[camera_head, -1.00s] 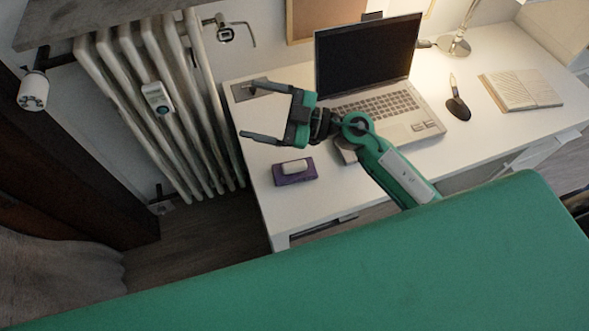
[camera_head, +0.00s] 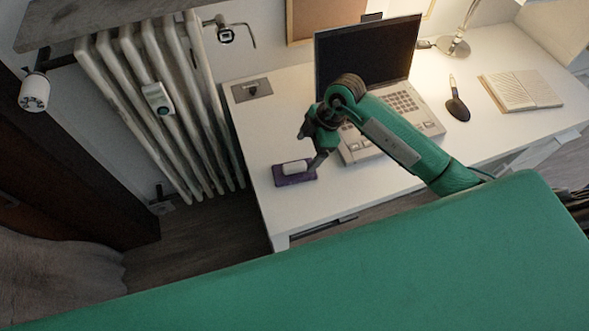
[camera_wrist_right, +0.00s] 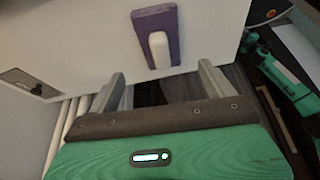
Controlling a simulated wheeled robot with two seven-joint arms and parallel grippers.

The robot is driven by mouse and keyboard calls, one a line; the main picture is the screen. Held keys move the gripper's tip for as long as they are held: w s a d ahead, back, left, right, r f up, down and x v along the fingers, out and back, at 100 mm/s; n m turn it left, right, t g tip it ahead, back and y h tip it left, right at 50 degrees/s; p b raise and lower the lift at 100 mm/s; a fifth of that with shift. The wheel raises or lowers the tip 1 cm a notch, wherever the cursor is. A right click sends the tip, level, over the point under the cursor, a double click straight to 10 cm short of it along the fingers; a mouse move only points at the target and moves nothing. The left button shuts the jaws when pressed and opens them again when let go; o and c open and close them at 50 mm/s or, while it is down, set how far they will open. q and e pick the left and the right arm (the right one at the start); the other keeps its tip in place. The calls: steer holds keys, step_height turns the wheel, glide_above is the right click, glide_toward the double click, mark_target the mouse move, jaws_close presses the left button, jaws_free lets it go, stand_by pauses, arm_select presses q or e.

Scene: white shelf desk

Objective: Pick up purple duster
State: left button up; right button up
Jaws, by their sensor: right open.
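The purple duster (camera_head: 282,180), a flat purple block with a white grip on top, lies on the white desk near its left front corner. It also shows in the right wrist view (camera_wrist_right: 171,24), ahead of the fingertips. My right gripper (camera_head: 317,161) points down just right of the duster in the head view, one finger seeming close to its right edge. In the right wrist view the right gripper (camera_wrist_right: 161,84) is open with nothing between its fingers. Whether a finger touches the duster I cannot tell.
An open laptop (camera_head: 365,55) stands behind my right arm on the desk (camera_head: 300,215). A radiator (camera_head: 165,120) stands left of the desk.

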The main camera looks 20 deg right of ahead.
mark_target(296, 165)
steer(key=p+x, duration=0.1)
steer(key=x, duration=0.8)
steer(key=shift+s+a+f, duration=0.1)
steer(key=shift+a, duration=0.05)
steer(key=shift+c, duration=0.5)
steer(key=c, duration=1)
